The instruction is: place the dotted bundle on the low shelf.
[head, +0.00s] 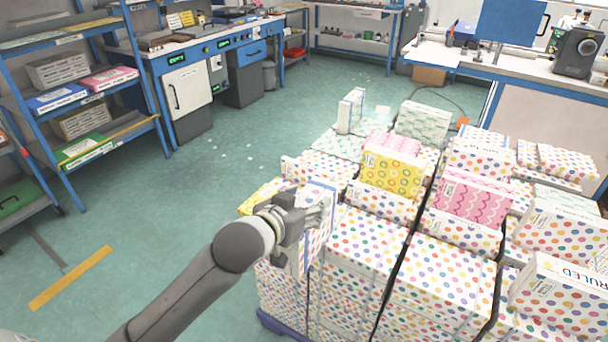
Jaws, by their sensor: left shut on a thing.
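My left gripper (304,212) is shut on a dotted bundle (316,242), a white pack with coloured dots. The bundle is upright at the near left corner of a large stack of dotted packs (350,240). I cannot tell whether it still touches the stack. The gripper hides part of the bundle. A blue-framed shelf rack (72,100) stands at the left. Its lower shelf (130,131) carries a green pack (84,148) at its near end. Which level is the low shelf I cannot tell. My right gripper is not in view.
The stack rests on a purple pallet (275,324) and fills the right side. A yellow pack (262,195) lies just behind my gripper. A yellow floor strip (70,278) lies near the rack.

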